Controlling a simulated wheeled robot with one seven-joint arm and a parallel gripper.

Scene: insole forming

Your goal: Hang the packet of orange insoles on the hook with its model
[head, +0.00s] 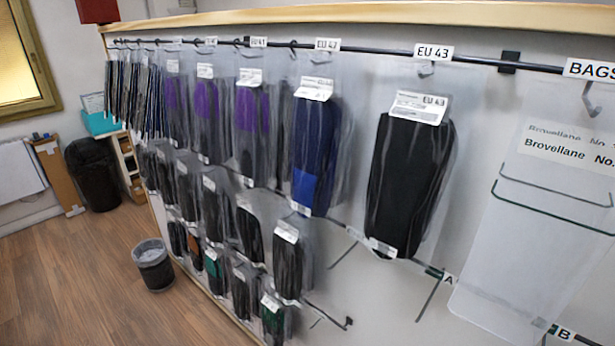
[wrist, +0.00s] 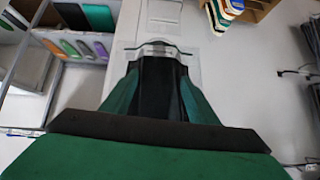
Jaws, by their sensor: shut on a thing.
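My gripper (wrist: 158,62) shows only in the wrist view, its green and dark parts filling the lower middle. It is shut on a clear packet (wrist: 190,54) with a pale strip across its end. The contents between the fingers look dark; I see no orange on them. In the head view, a hanging packet with a patch of orange (head: 193,239) is in the lower rows at left. Bare hooks show at the right, one under the BAGS sign (head: 590,98) and prongs below the rail (head: 432,298). The hook for the packet's model cannot be told.
A wall rack holds several hanging packets, including a black EU 43 packet (head: 408,180) and a blue one (head: 316,150). A waste bin (head: 153,265) stands on open wood floor. The wrist view shows a shelf of coloured insoles (wrist: 85,47) at left.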

